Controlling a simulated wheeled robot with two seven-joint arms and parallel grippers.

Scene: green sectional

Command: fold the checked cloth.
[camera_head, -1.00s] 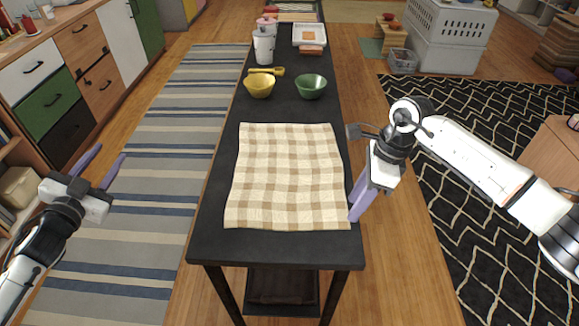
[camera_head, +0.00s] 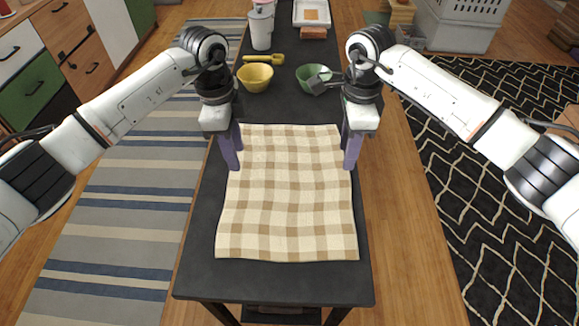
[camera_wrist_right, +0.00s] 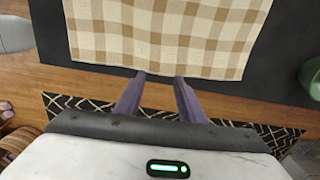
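The checked cloth (camera_head: 289,205), cream and tan, lies spread out flat on the dark table (camera_head: 200,265), with slight ripples. My left gripper (camera_head: 233,160) is at the cloth's left edge, towards its far end, with its fingers apart and nothing seen between them. My right gripper (camera_head: 350,160) is at the opposite right edge. In the right wrist view its two fingers (camera_wrist_right: 160,79) are apart and empty, with the tips at the edge of the cloth (camera_wrist_right: 160,35). Whether either gripper touches the cloth cannot be told.
Beyond the cloth stand a yellow bowl (camera_head: 255,78), a green bowl (camera_head: 312,76) behind my right gripper, a yellow utensil (camera_head: 265,59) and a white canister (camera_head: 261,30). A tray (camera_head: 311,14) is further back. The table is bare in front of the cloth.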

